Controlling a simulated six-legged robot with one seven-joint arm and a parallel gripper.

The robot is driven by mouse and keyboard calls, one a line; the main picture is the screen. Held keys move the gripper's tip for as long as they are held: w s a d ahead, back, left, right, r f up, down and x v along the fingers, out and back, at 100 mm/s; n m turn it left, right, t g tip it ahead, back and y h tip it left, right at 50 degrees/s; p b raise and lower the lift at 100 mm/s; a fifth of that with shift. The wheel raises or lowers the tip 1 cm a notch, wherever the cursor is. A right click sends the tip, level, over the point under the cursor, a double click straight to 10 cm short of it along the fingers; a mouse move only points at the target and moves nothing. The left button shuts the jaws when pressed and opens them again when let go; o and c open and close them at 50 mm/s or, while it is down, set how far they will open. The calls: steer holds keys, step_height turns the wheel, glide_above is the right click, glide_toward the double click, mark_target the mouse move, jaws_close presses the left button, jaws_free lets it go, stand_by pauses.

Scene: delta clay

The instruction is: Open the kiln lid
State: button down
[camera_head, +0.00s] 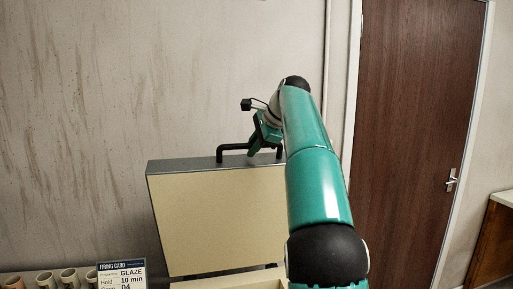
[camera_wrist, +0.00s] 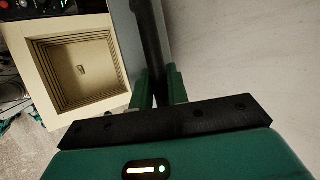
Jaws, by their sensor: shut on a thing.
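The kiln lid (camera_head: 215,222) stands raised, nearly upright, with its pale inner face toward the head camera. A black bar handle (camera_head: 232,147) rises from its grey upper edge. My gripper (camera_head: 264,140) is shut on the handle, and my green arm hides the lid's right side. In the wrist view, the black handle (camera_wrist: 152,45) runs between the green fingers of my gripper (camera_wrist: 161,88). The lid shows there as a grey strip (camera_wrist: 125,45) beside the kiln (camera_wrist: 42,70), whose stepped, pale square chamber is uncovered and looks empty except for a small mark at the bottom.
A firing card (camera_head: 122,274) and several mugs (camera_head: 68,279) stand at the lower left. A stained wall (camera_head: 90,110) is behind the lid. A brown door (camera_head: 415,130) and a wooden counter (camera_head: 497,240) are at the right. The air left of the lid looks clear.

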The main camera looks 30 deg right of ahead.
steer(key=c, duration=1.4)
jaws_free()
steer(key=shift+s+r, duration=0.1)
steer(key=shift+o, duration=0.2)
